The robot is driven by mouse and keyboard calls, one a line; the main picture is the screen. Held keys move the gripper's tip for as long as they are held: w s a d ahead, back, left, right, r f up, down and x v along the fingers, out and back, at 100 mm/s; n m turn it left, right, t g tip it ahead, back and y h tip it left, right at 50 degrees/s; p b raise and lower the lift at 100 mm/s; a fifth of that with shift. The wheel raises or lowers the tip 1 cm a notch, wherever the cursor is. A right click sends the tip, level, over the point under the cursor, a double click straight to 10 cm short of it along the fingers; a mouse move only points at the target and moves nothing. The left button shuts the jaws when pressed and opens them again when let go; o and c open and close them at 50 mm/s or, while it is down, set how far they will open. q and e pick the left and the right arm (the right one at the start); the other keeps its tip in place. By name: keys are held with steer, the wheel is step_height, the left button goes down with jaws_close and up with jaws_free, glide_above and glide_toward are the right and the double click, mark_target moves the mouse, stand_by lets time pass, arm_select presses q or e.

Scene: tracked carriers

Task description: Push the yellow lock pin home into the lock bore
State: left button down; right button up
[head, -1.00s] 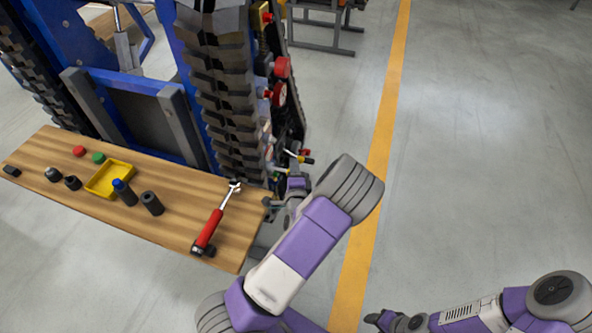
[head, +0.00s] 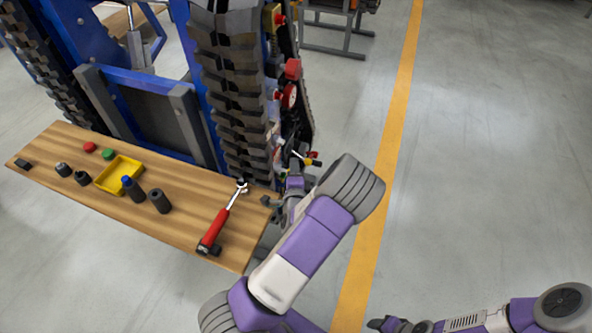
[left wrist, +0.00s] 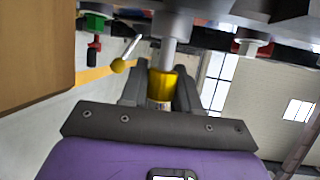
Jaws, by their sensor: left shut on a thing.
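The yellow lock pin (left wrist: 165,85) shows in the left wrist view, upright between the fingers of my left gripper (left wrist: 160,95), which is shut on it. A grey metal shaft (left wrist: 172,45) runs from the yellow part up towards a grey housing (left wrist: 185,22). The mouth of the lock bore cannot be made out, nor how deep the pin sits. In the head view my left gripper (head: 293,188) is at the lower side of the tracked carrier (head: 235,85), and the pin is hidden there. My right gripper (head: 380,324) is at the bottom edge, away from the carrier; its fingers are unclear.
A wooden bench (head: 180,217) beside the carrier bears a red-handled tool (head: 214,230), a yellow tray (head: 108,186) and several small parts. A lever with a yellow knob (left wrist: 118,66) stands close left of the pin in the left wrist view. The floor at right is clear.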

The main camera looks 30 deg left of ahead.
arm_select(q)
steer(key=shift+s+a, duration=0.2)
steer(key=shift+a, duration=0.75)
steer(key=shift+w+d, duration=0.1)
steer(key=shift+d, duration=0.2)
steer(key=w+d, duration=0.1)
steer(key=d, duration=0.5)
steer(key=shift+w, duration=0.2)
stand_by(0.6)
steer(key=shift+s+a+p, duration=0.15)
steer(key=shift+s+a, duration=0.1)
steer(key=shift+a, duration=0.75)
steer(key=shift+s+a+p, duration=0.15)
steer(key=shift+s+a, duration=0.1)
steer(key=shift+a, duration=0.75)
stand_by(1.5)
steer(key=shift+a, duration=0.3)
steer(key=shift+s+a, duration=0.25)
steer(key=shift+a, duration=0.65)
steer(key=c, duration=0.8)
jaws_free()
steer(key=shift+a, duration=0.1)
steer(key=shift+o, duration=0.3)
steer(key=shift+s+r, duration=0.1)
